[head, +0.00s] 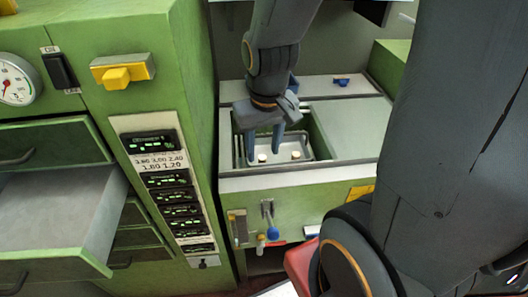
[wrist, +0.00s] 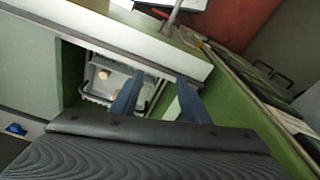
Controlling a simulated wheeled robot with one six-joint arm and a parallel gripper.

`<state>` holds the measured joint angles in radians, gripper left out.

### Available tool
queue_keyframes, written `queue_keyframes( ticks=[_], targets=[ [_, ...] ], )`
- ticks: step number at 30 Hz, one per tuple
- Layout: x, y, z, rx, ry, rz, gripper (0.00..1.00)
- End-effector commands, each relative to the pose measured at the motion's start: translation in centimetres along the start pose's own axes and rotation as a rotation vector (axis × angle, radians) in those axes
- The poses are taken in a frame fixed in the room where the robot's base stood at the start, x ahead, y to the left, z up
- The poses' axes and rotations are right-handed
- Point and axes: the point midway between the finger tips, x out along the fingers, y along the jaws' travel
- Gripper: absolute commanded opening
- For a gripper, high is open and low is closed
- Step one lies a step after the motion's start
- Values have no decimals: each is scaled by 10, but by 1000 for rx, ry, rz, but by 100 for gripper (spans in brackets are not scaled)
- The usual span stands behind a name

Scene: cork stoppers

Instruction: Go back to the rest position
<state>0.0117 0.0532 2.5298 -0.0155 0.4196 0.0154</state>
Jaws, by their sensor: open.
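My gripper (head: 264,150) hangs over the recessed bay of the green machine, fingers pointing down. In the wrist view its two blue fingers (wrist: 160,95) stand apart with nothing visible between them. Two pale cork stoppers sit in the grey tray (head: 318,153) inside the bay: one stopper (head: 262,157) close by the fingertips and another stopper (head: 295,155) to the right. In the wrist view one stopper (wrist: 104,74) shows clearly in the tray. I cannot tell the exact height of the fingertips above the tray.
The bay's walls surround the gripper closely; a pale worktop (head: 355,125) lies to its right. A tall green cabinet (head: 185,90) stands at left, with an open drawer (head: 60,215). A small blue item (head: 341,82) lies on the back ledge. Small levers (head: 270,222) project from the front panel.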

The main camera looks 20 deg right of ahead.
Motion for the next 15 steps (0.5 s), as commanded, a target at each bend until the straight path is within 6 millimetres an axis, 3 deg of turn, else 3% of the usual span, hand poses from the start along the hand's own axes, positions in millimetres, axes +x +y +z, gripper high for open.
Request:
queue_keyframes(
  ticks=[4, 15],
  targets=[
    [-2, -6, 20, -14, -28, -9, 42],
    [-2, -6, 20, -14, -29, -9, 42]
  ],
)
